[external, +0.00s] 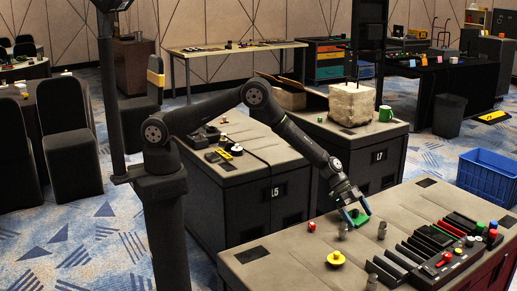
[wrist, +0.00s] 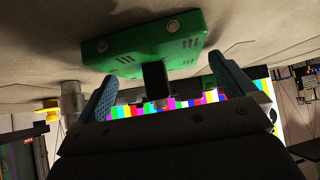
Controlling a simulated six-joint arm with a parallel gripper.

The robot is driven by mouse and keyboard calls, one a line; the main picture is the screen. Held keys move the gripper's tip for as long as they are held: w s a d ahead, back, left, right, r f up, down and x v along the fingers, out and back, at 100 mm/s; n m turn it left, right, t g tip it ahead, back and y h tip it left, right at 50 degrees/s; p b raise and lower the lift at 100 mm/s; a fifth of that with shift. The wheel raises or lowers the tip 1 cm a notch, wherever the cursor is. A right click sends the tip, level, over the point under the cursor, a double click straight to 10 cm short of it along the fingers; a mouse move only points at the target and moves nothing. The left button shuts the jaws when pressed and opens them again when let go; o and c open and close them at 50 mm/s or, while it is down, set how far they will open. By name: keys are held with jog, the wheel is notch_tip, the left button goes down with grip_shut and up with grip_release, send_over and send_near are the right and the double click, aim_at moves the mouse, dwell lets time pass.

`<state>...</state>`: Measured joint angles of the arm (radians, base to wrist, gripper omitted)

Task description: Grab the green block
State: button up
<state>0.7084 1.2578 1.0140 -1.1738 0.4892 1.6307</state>
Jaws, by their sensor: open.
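The green block (wrist: 150,38) is a flat box with slots and round pale spots on it, at the top of the wrist view. In the external view the green block (external: 356,216) shows small at the fingertips, over the front table. My gripper (wrist: 164,68) has its two blue fingers apart, with the block just beyond them and nothing clearly clamped. In the external view my gripper (external: 357,211) points down at the table top, close to the block. I cannot tell whether a finger touches it.
On the front table (external: 285,262) stand a yellow round piece (external: 335,258), a small red block (external: 311,226) and several grey cylinders. Black modules (external: 432,240) fill its right side. A blue crate (external: 487,172) stands on the floor at right. The table's left part is mostly clear.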

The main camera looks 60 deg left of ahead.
jog(key=c, duration=1.2)
jog(key=shift+r, duration=0.1)
